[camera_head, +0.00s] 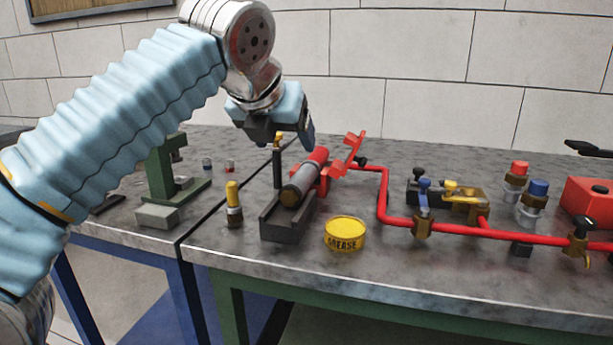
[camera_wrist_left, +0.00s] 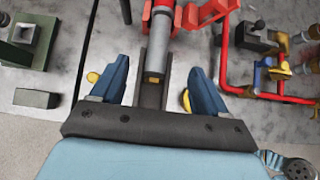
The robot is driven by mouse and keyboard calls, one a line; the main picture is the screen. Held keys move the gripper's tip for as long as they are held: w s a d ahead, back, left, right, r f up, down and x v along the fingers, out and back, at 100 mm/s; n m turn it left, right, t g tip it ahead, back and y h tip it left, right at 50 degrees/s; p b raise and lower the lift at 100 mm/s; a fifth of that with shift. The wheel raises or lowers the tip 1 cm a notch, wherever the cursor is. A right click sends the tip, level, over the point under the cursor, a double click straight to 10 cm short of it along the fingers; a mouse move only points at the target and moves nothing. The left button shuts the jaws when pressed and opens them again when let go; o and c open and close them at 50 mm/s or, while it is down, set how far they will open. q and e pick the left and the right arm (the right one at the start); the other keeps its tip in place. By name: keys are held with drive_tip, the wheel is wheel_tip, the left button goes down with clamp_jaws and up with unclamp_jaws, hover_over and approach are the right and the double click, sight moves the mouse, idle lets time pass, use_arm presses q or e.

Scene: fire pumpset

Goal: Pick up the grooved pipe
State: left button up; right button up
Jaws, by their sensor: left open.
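The grooved pipe (camera_head: 301,185) is a grey cylinder lying tilted in a dark cradle (camera_head: 284,220), with a red section at its far end. It also shows in the left wrist view (camera_wrist_left: 157,65), running away from me between the finger lines. My left gripper (camera_head: 292,138) hangs above and behind the cradle in the head view. Its two blue fingers (camera_wrist_left: 158,78) are spread wide in the wrist view, one on each side of the pipe's near end. No contact with the pipe shows. My right gripper is not visible.
A yellow grease tin (camera_head: 345,233) and a yellow-topped bottle (camera_head: 234,204) stand beside the cradle. A red bracket (camera_head: 346,158) rises at the pipe's far end. Red piping (camera_head: 470,230) with valves crosses the right side. A green press (camera_head: 165,180) stands left. The front bench edge is clear.

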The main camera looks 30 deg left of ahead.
sight(299, 175)
use_arm(q)
drive_tip(key=b+x, duration=0.1)
drive_tip(key=x, duration=0.6)
drive_tip(key=shift+f, duration=0.25)
drive_tip(key=f, duration=0.1)
drive_tip(key=w+f, duration=0.1)
drive_tip(key=w+f+b, duration=0.1)
drive_tip(key=f, duration=0.1)
drive_tip(key=shift+w+a, duration=0.15)
drive_tip(key=shift+a, duration=0.15)
drive_tip(key=shift+w+a+f, duration=0.1)
drive_tip(key=shift+w+f, duration=0.2)
drive_tip(key=shift+w, duration=0.1)
drive_tip(key=shift+r, duration=0.1)
clamp_jaws()
